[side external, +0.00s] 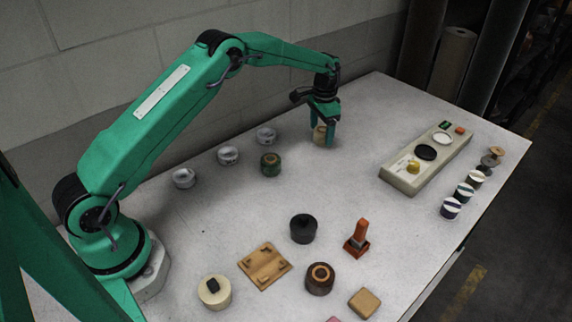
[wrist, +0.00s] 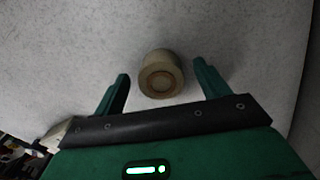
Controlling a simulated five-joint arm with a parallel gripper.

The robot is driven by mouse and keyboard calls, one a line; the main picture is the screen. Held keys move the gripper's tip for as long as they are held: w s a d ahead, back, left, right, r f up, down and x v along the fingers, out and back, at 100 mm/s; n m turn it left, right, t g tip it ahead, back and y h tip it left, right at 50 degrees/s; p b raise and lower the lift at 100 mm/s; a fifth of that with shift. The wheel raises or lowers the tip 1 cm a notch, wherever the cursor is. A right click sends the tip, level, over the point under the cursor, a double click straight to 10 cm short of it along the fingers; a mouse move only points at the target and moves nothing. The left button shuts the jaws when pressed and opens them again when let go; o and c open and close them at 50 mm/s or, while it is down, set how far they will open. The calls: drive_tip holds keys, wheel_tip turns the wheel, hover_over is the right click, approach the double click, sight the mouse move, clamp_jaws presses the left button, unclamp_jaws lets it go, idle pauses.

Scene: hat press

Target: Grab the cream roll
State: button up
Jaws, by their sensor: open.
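A cream roll (side external: 319,134) stands on the table at the back, below my gripper (side external: 324,128). In the wrist view the cream roll (wrist: 160,76) shows a brownish ring on its end and lies between and slightly ahead of my fingers (wrist: 161,80). The fingers are open, with a visible gap on each side of the roll. In the side view a finger hides part of the roll.
Several white rolls (side external: 228,155) and a green roll (side external: 270,164) stand left of my gripper. A beige panel (side external: 427,160) lies to the right. A black roll (side external: 303,228), an orange stand (side external: 357,239) and a wooden board (side external: 265,266) are nearer the front.

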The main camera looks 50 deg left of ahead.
sight(322, 129)
drive_tip(key=shift+f, duration=0.4)
drive_tip(key=c, duration=1.1)
drive_tip(key=shift+o, duration=0.2)
drive_tip(key=shift+r, duration=0.2)
drive_tip(key=shift+r, duration=0.5)
wheel_tip(322, 129, up, 3)
drive_tip(key=s+d+r, duration=0.5)
drive_tip(key=d+r, duration=0.1)
drive_tip(key=d, duration=0.4)
drive_tip(key=shift+d+r, duration=0.2)
drive_tip(key=shift+r, duration=0.15)
drive_tip(key=shift+s, duration=0.1)
